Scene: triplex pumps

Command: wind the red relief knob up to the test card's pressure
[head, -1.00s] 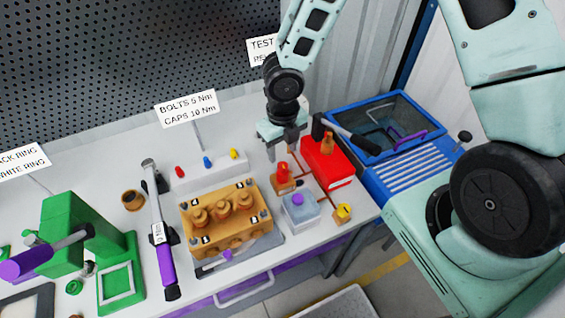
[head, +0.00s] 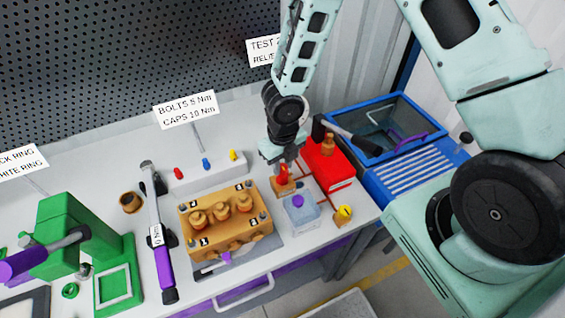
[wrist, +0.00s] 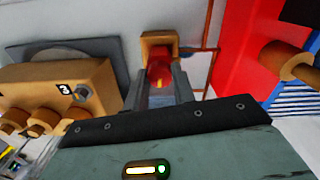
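The red relief knob (head: 284,173) stands on a small brass block (head: 285,188) near the bench's right end. My gripper (head: 284,166) is over it, pointing down. In the wrist view the knob (wrist: 159,72) shows between the two fingertips (wrist: 159,80). The fingers stand apart at its two sides; no firm contact is visible. The test card (head: 262,50) stands at the back, its right part hidden by my arm, so its pressure cannot be fully read. A small yellow dial (head: 345,211) sits at the front right; its reading is too small to tell.
A red box (head: 328,168) with a brass fitting is close right of the knob, joined by copper pipes. A clear box with a purple knob (head: 298,201) stands in front. The brass pump (head: 225,235) is at left. A blue basin (head: 385,130) is at far right.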

